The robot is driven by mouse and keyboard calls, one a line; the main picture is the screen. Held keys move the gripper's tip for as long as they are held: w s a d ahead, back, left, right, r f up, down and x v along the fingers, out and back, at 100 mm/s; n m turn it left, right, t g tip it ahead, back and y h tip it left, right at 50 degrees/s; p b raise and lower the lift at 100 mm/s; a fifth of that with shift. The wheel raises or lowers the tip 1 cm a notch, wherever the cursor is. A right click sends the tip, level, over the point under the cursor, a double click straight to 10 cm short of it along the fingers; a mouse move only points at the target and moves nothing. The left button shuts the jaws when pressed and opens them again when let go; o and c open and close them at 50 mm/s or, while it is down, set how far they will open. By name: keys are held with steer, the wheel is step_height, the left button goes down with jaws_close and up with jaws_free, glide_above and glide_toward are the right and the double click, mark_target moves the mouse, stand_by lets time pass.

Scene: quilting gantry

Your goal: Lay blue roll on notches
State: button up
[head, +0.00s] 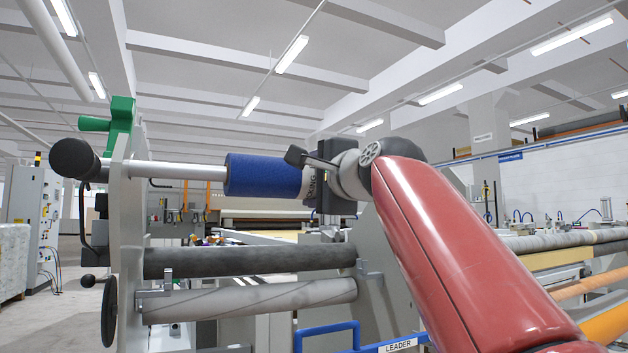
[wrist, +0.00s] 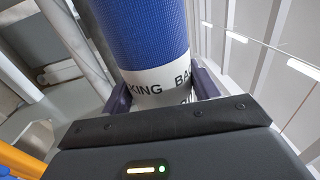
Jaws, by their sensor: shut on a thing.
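The blue roll (head: 262,175) is held up roughly level in the head view, above a dark grey roller. My gripper (head: 322,188) is shut on its right end, around a white band printed with black letters. In the wrist view the blue roll (wrist: 145,35) runs up and away from my gripper (wrist: 162,92), with one dark finger on each side of the white band (wrist: 155,82). A pale metal rod (head: 178,170) lines up with the roll's left end; I cannot tell whether they are joined. I cannot make out the notches clearly.
A grey upright end plate (head: 130,240) stands at left, with a black knob (head: 75,160) and a green part (head: 120,122) at its top. The dark grey roller (head: 245,262) and a lighter roller (head: 250,299) lie below. A blue rail labelled LEADER (head: 398,346) is at the bottom.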

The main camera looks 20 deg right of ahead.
steer(key=shift+r, duration=0.1)
steer(key=o, duration=1.5)
steer(key=shift+c, duration=0.2)
steer(key=b+v, duration=0.1)
steer(key=v, duration=0.7)
